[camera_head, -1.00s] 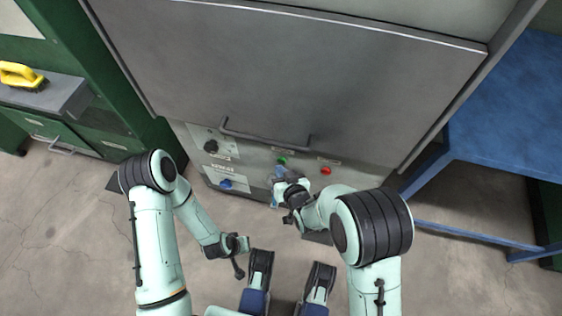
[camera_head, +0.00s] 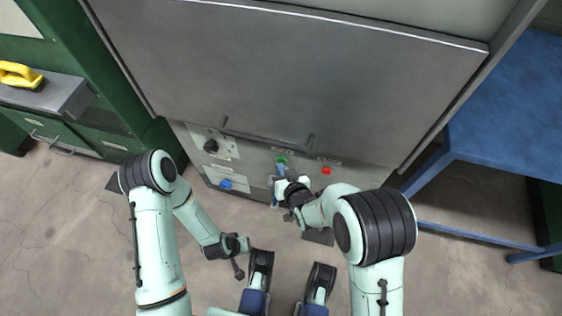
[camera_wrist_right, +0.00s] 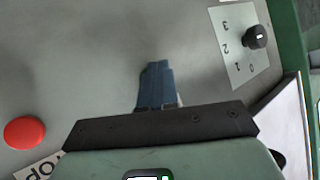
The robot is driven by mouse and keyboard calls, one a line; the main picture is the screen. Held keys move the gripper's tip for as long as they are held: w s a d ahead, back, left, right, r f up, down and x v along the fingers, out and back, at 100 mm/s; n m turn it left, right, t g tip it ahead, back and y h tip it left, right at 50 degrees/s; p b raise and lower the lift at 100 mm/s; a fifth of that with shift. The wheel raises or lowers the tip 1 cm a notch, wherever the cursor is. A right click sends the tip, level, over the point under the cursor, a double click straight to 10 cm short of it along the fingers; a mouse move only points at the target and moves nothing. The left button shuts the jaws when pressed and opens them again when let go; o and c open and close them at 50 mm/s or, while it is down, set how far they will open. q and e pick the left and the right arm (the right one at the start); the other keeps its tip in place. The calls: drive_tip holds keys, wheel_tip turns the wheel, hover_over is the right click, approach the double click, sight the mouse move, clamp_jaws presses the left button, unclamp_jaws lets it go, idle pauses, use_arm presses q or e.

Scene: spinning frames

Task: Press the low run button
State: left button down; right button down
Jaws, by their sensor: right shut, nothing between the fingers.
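A green button (camera_head: 281,160) sits on the grey front panel of the machine, below the handle. Its label is too small to read, so I cannot tell for sure that it is the low run button. My right gripper (camera_head: 281,169) is shut and empty, with its blue fingertips just below the green button in the head view. Whether they touch it I cannot tell.
A red button (camera_head: 326,170) is right of the green one; its label in the wrist view partly reads "OP". A black numbered knob (camera_head: 210,146) and a blue knob (camera_head: 227,184) are to the left. A handle bar (camera_head: 265,137) runs above. A blue table (camera_head: 510,100) stands right.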

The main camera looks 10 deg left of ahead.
drive_tip(key=shift+w, duration=0.2)
idle(0.3)
drive_tip(key=shift+s, duration=1)
drive_tip(key=shift+s+p, duration=0.55)
drive_tip(key=shift+s, duration=1.95)
